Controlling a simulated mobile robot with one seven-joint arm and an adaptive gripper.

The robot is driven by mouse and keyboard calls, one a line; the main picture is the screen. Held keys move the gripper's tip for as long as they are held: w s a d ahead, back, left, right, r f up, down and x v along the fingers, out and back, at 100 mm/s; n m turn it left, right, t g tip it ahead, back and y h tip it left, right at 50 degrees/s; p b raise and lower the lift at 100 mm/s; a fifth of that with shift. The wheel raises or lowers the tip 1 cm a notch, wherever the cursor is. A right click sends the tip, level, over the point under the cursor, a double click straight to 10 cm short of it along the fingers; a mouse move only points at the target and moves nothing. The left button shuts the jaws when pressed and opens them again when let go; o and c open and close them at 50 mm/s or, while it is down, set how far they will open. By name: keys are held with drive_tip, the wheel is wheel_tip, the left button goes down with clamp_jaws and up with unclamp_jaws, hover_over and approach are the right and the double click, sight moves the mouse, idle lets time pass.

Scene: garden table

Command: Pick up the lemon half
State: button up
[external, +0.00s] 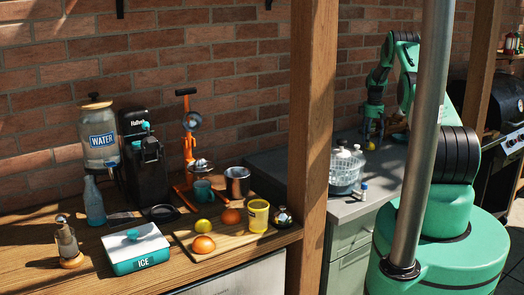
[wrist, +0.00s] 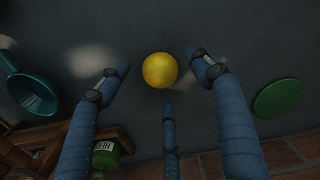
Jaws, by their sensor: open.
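A round yellow fruit (wrist: 160,70), which looks like the lemon half, lies on a dark grey surface in the wrist view. Its underside is hidden, so I cannot tell from its shape whether it is cut. My three-fingered gripper (wrist: 165,85) is open around it, with one blue finger on the left, one on the right and one below. The fingers show gaps to the fruit, and nothing is held. In the external view my gripper (external: 373,122) is low over the grey counter behind the wooden post, with a small yellow patch at its fingers.
In the wrist view, a teal pan-like vessel (wrist: 30,92) is left, a green disc (wrist: 277,98) right, and a labelled green bottle (wrist: 106,155) by a wooden crate lower left. A brick wall lies along the bottom.

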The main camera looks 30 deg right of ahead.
drive_tip(key=shift+f, duration=0.8)
drive_tip(key=c, duration=1.3)
